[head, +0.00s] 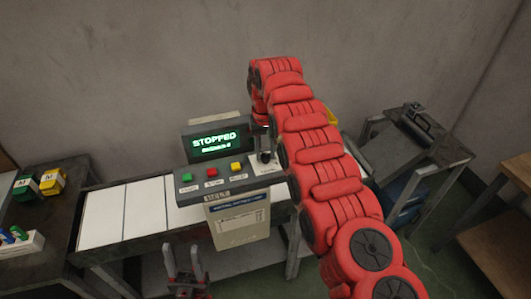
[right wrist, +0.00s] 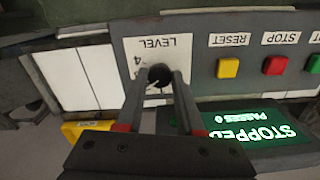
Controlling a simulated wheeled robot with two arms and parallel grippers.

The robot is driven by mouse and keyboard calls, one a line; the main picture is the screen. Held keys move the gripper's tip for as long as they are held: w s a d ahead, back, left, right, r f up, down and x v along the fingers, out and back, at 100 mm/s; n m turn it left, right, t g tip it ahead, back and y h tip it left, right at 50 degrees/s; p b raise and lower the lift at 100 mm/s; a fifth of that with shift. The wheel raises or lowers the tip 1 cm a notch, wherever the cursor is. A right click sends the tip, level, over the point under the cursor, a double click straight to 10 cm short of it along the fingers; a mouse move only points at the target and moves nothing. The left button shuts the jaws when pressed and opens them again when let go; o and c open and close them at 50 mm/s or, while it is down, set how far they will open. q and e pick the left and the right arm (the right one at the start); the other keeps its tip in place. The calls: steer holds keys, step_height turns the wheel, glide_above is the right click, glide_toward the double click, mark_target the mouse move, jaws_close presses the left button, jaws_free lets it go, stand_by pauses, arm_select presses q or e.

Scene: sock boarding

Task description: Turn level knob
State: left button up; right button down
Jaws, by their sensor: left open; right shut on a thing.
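The black level knob (right wrist: 159,73) sits on a white plate marked LEVEL (right wrist: 180,47), which appears upside down in the right wrist view. My right gripper (right wrist: 159,80) is shut on the knob, with one finger on each side of it. In the head view the knob (head: 265,157) shows at the right end of the control panel (head: 225,178), partly hidden by my red right arm. My left gripper (head: 186,262) is open and empty, low in front of the bench, below and left of the panel.
Green, red and yellow buttons (head: 212,172) line the panel left of the knob. The screen (head: 214,143) behind them reads STOPPED. White boards (head: 125,213) lie on the bench at left. A dark cart (head: 435,150) stands at right.

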mark_target(266, 155)
steer(key=m, duration=0.6)
steer(key=shift+w+r+m, duration=0.1)
steer(key=shift+r+m, duration=0.1)
steer(key=shift+m, duration=0.1)
steer(key=m+p, duration=0.1)
steer(key=m, duration=0.5)
steer(key=shift+m, duration=0.4)
steer(key=c, duration=0.5)
jaws_free()
steer(key=shift+f, duration=0.1)
step_height(266, 155, up, 17)
steer(key=p, duration=1.6)
steer(key=shift+r, duration=0.2)
